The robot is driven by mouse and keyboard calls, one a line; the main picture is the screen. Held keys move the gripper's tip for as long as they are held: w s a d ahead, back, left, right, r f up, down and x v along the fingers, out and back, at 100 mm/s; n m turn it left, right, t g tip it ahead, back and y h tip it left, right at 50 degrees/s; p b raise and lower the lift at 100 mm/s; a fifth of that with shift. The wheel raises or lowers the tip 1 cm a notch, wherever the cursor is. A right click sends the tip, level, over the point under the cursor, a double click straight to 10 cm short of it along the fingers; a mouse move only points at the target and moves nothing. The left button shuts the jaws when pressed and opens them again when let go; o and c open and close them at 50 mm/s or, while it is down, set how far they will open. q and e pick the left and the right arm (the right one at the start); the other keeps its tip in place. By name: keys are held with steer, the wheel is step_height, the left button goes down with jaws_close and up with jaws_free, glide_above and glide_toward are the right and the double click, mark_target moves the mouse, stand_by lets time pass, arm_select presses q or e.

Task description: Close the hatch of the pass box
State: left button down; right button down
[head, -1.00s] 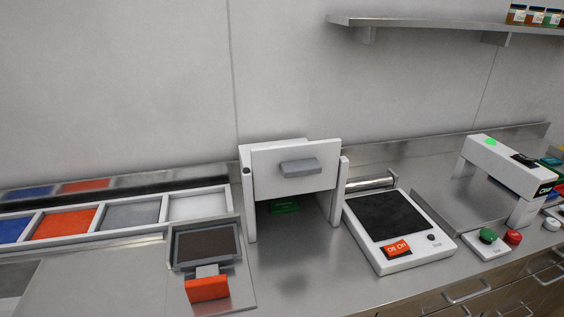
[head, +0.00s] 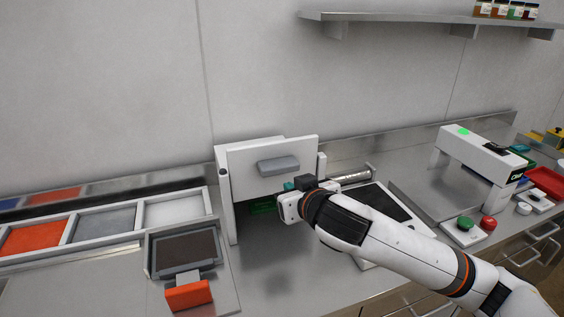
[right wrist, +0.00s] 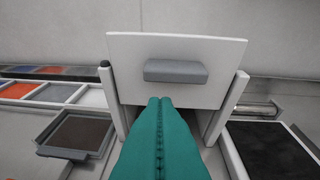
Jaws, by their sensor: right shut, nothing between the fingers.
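The pass box (head: 224,205) stands against the back wall. Its white hatch (head: 300,155) with a grey handle (head: 279,166) is raised, and the opening below it shows a green item (head: 263,208) inside. My right gripper (head: 288,187) is at the front of the box, near the hatch's lower edge, partly hidden by its own wrist. In the right wrist view its teal fingers (right wrist: 159,100) are together and empty, with tips just below the handle (right wrist: 176,71) in the picture. I cannot tell whether they touch the hatch (right wrist: 222,75). My left gripper is not in view.
A scale with a black plate (head: 383,200) stands right of the box, partly behind my right arm. A dark-topped device with an orange block (head: 188,294) sits front left. Bins (head: 105,222) line the left. A white arch device (head: 480,155) and buttons stand right.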

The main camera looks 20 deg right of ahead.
step_height(320, 180, up, 6)
steer(key=d+t, duration=0.1)
steer(key=d, duration=0.1)
steer(key=p, duration=0.3)
glide_toward(276, 155)
steer(key=w+r, duration=0.3)
steer(key=f, duration=0.1)
steer(key=w+f+p, duration=0.1)
steer(key=shift+a+f+m+h, duration=0.3)
steer(key=shift+m, duration=0.1)
steer(key=shift+s+f, duration=0.1)
steer(key=shift+f, duration=0.8)
step_height(276, 155, down, 16)
steer(key=b, duration=1.1)
steer(key=shift+s, duration=0.1)
